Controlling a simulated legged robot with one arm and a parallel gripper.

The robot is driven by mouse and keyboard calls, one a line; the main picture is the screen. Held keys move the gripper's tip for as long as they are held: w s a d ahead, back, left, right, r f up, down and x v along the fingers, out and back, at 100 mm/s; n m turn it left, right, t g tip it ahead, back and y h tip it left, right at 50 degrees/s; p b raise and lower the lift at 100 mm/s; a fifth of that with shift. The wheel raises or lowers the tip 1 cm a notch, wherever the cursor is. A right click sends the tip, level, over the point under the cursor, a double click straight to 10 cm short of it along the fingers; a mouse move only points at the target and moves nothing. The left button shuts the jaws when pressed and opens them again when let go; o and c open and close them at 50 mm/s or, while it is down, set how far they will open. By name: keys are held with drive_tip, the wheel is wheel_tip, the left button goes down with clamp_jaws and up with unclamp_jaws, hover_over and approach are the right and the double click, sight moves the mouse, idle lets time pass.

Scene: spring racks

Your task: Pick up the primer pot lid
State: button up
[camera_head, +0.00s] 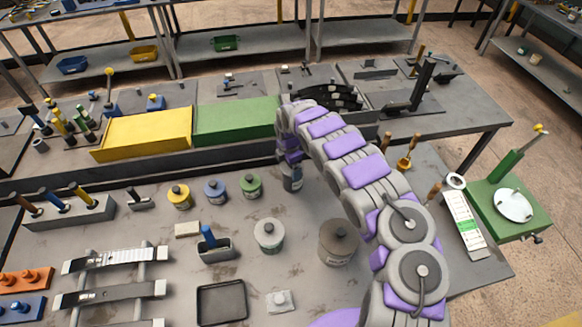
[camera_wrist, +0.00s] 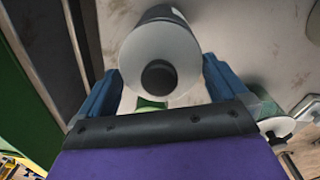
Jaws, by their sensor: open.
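A grey pot with a pale grey lid (camera_wrist: 135,57) and dark round knob (camera_wrist: 159,76) sits between my fingers in the wrist view. No readable label names it as the primer pot. My gripper (camera_wrist: 160,92) is open, with one blue finger on each side of the lid; I cannot tell whether they touch it. In the head view my gripper (camera_head: 291,168) points down at the right end of the small-pot row and mostly hides that pot. Yellow (camera_head: 179,195), blue (camera_head: 215,190) and green (camera_head: 250,185) lidded pots stand to its left.
A white-lidded pot (camera_head: 268,233) and a larger brown-grey pot (camera_head: 338,241) stand nearer on the bench. Yellow (camera_head: 145,132) and green (camera_head: 235,122) bins lie behind the row. A black tray (camera_head: 221,303) and a grey holder (camera_head: 216,250) are at the front.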

drive_tip(key=c, duration=0.8)
drive_tip(key=shift+r, duration=0.1)
drive_tip(key=shift+c, duration=0.2)
drive_tip(key=shift+r, duration=0.1)
wheel_tip(320, 180, up, 4)
drive_tip(key=shift+d+f, duration=0.1)
drive_tip(key=shift+f, duration=0.15)
drive_tip(key=s+d+r+p, duration=0.1)
drive_tip(key=s+d+p, duration=0.1)
drive_tip(key=s, duration=1.3)
drive_tip(key=shift+s+d, duration=0.3)
drive_tip(key=shift+d, duration=0.4)
